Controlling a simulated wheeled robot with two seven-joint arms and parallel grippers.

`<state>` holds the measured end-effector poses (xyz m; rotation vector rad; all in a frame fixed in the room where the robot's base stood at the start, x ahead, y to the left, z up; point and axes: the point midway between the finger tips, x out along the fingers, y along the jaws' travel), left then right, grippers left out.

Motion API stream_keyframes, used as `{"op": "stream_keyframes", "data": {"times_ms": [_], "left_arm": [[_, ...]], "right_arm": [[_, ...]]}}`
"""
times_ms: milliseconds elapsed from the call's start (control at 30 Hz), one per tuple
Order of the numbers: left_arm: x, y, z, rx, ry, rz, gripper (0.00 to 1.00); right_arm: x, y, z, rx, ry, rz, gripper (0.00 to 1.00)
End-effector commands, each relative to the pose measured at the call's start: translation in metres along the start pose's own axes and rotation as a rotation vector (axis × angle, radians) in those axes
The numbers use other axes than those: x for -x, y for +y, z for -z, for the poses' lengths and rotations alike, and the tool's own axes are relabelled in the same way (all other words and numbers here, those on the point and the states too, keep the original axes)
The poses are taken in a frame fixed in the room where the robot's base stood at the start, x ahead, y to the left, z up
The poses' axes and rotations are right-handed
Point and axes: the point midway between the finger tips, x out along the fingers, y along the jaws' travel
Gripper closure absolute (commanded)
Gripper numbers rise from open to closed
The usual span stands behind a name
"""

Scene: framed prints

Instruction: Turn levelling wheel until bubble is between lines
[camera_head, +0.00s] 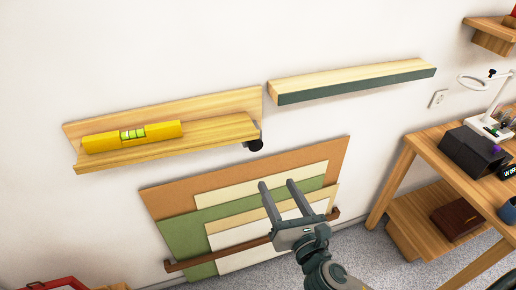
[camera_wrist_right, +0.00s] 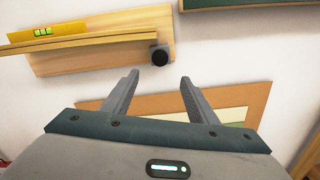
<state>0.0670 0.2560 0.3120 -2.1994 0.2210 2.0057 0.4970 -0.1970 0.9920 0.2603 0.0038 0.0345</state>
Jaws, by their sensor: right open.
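A yellow spirit level (camera_head: 160,136) with a green vial (camera_head: 133,133) lies on a tilted wooden ledge (camera_head: 215,130) on the wall. I cannot tell where the bubble sits against the lines. The black levelling wheel (camera_head: 256,145) is under the ledge's right end; it also shows in the right wrist view (camera_wrist_right: 159,56), just above and beyond the fingertips. The level (camera_wrist_right: 60,33) is at upper left there. My right gripper (camera_head: 278,184) is open and empty, below and right of the wheel, apart from it. My left gripper is out of view.
A second shelf with a dark green front edge (camera_head: 355,84) is right of the ledge. Coloured boards (camera_head: 180,205) lean on the wall below, behind a brown rail (camera_head: 215,258). A wooden workbench (camera_head: 440,150) with a lamp and black box (camera_head: 472,150) stands at right.

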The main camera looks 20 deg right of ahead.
Motion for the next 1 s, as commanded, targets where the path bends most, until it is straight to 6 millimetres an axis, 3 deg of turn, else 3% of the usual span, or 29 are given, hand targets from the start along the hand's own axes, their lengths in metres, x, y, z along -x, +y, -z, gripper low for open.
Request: {"op": "stream_keyframes", "data": {"times_ms": [700, 1000], "left_arm": [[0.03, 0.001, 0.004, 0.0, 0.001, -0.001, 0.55], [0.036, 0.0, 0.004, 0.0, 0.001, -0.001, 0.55]], "right_arm": [[-0.122, 0.0, -0.003, 0.0, -0.001, 0.001, 0.47], [-0.155, 0.0, -0.001, -0.001, 0.0, 0.001, 0.47]]}}
